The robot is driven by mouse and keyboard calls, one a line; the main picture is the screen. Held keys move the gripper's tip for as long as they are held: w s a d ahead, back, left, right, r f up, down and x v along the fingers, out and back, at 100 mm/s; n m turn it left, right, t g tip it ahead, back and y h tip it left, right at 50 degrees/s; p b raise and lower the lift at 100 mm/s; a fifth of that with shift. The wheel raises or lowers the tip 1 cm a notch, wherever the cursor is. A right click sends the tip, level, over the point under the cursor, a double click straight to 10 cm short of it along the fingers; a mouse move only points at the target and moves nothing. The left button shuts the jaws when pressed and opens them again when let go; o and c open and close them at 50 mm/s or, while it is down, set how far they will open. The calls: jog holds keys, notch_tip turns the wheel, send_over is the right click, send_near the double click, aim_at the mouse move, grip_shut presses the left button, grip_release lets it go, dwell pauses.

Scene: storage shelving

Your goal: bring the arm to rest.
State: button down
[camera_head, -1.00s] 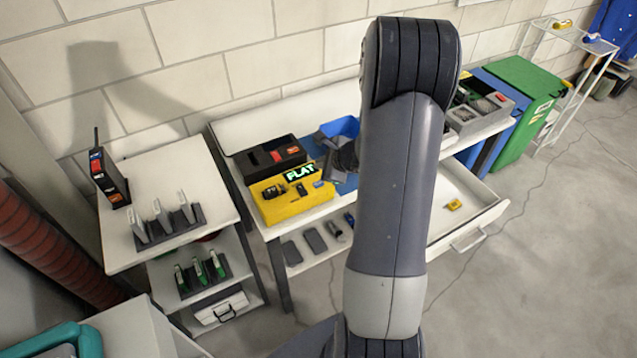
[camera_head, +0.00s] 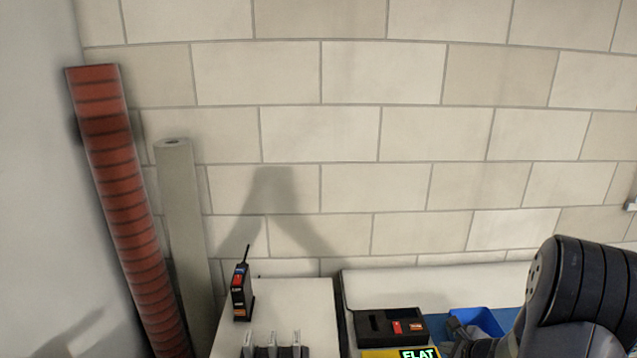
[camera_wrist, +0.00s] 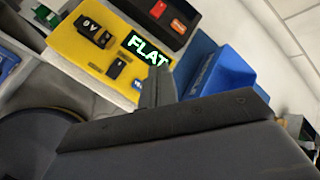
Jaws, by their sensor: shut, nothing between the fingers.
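My gripper (camera_wrist: 158,88) shows in the wrist view as dark grey fingers pressed together with nothing between them. It is in front of the yellow box (camera_wrist: 78,45) with the lit word FLAT and near the blue bin (camera_wrist: 222,72).
A white shelf top (camera_head: 300,298) at the lower left holds a black radio-like device (camera_head: 241,290) and several upright grey items (camera_head: 272,350). A red ribbed tube (camera_head: 125,200) and a grey roll (camera_head: 180,220) lean at the left. The block wall above is bare.

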jog(key=shift+r, duration=0.4)
jog(key=shift+f, duration=0.1)
notch_tip(320, 180, down, 5)
jog(key=b, duration=0.3)
jog(key=shift+b, duration=0.35)
jog(key=shift+f+b, duration=0.2)
jog(key=shift+b, duration=0.65)
jog(key=shift+b, duration=0.35)
